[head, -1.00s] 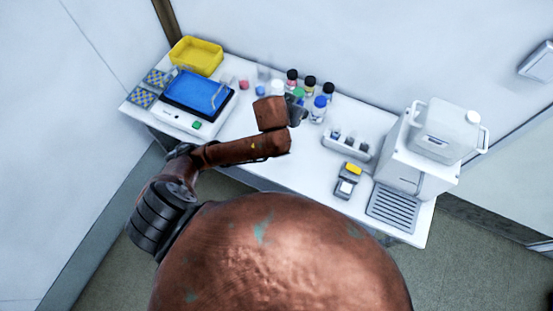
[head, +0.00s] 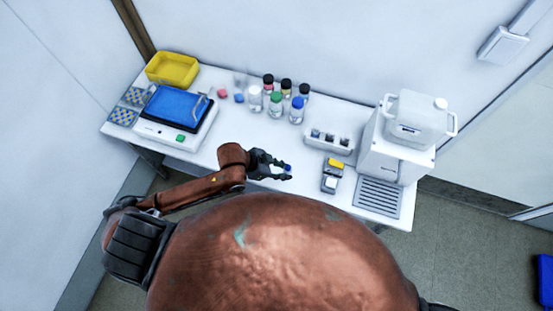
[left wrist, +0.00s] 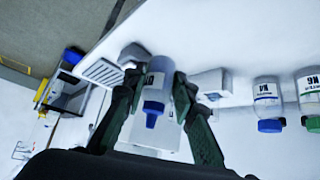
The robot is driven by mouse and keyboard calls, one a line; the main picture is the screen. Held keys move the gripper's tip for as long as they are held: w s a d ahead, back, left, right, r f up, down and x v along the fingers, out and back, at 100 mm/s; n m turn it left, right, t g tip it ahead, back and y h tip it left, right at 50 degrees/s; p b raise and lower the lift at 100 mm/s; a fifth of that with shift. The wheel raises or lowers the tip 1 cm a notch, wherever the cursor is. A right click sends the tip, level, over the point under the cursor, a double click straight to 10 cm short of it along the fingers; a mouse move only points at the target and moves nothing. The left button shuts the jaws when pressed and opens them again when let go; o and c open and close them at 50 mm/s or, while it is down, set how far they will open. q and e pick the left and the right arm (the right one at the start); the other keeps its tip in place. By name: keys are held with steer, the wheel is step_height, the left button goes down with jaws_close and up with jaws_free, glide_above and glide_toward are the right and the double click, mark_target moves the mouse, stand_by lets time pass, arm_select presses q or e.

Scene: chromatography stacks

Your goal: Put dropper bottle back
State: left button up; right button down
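My left gripper (head: 272,165) is over the front part of the white table, left of the small yellow-topped device. It is shut on a small clear dropper bottle with a blue tip (head: 288,168). In the left wrist view the bottle (left wrist: 157,82) sits between the two dark fingers (left wrist: 153,92), its blue tip towards the camera and a label on its side. The white rack (head: 322,147) stands ahead and right of the gripper, with small dark-topped items in its compartments. My right gripper is not seen.
Bottles with white (head: 255,98), green (head: 276,104) and blue (head: 296,110) caps stand behind, with black-capped ones (head: 286,88). The yellow-topped device (head: 332,173) and a white machine (head: 385,150) are on the right. A blue-topped instrument (head: 178,108) and yellow tray (head: 172,70) are left.

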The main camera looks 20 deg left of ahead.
arm_select(q)
steer(key=w+a+f, duration=0.1)
steer(key=w+f, duration=0.1)
steer(key=w+a+f, duration=0.2)
steer(key=w, duration=0.1)
steer(key=w+a+f, duration=0.2)
steer(key=w+f, duration=0.1)
steer(key=shift+w+a, duration=0.1)
steer(key=shift+a, duration=0.1)
steer(key=shift+w+a+f, duration=0.2)
steer(key=shift+w+f, duration=0.1)
steer(key=shift+f, duration=0.2)
steer(key=f, duration=0.3)
steer(key=shift+w+a+f, duration=0.15)
steer(key=shift+w+f, duration=0.05)
steer(key=shift+f, duration=0.05)
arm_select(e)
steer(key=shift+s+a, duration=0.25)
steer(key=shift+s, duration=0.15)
arm_select(q)
steer(key=shift+f, duration=0.15)
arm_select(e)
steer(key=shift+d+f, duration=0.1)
arm_select(q)
steer(key=o, duration=0.6)
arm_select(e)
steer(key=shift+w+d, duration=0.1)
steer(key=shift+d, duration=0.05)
